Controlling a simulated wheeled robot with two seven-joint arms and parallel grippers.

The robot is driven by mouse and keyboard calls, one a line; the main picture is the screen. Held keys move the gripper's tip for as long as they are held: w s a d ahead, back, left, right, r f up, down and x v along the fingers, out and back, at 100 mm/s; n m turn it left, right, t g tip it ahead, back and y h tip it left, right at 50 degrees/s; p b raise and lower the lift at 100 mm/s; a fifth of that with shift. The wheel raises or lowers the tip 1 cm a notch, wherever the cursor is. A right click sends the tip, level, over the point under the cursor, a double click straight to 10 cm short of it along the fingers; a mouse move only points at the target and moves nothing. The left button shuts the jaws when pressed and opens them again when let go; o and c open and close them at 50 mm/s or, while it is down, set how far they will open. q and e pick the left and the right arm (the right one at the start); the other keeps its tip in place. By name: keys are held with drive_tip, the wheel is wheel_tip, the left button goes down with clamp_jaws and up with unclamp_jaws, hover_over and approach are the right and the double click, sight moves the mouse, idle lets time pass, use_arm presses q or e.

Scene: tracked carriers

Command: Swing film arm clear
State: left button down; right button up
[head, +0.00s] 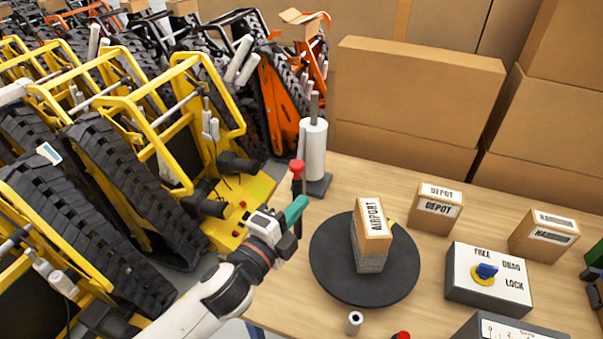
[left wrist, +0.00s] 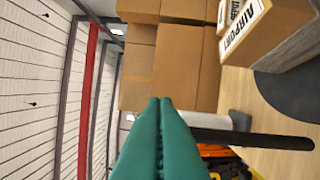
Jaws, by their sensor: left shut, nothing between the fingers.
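The white film roll (head: 313,148) stands upright on a dark base at the table's back left edge. A dark upright bar with a red knob (head: 297,167) on top stands just in front of it; I take this to be the film arm. My left gripper (head: 297,209) has green fingers, shut and empty, beside the bar's lower part; I cannot tell if they touch. In the left wrist view the shut fingers (left wrist: 160,105) point ahead and a black bar (left wrist: 255,138) runs right from behind them. The right gripper is not in view.
A carton marked AIRPORT (head: 372,238) stands on the black turntable (head: 330,283). Behind are a DEPOT carton (head: 436,208) and another carton (head: 544,235). A FREE/DRAG/LOCK box (head: 465,290) with a blue knob is at right. Yellow tracked carriers (head: 165,110) crowd the left.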

use_arm(q)
drive_tip(key=w+d+p, duration=0.1)
drive_tip(key=w+p, duration=0.4)
drive_tip(key=w, duration=0.4)
drive_tip(key=shift+w, duration=0.2)
drive_tip(key=shift+f, duration=0.1)
drive_tip(key=shift+w, duration=0.1)
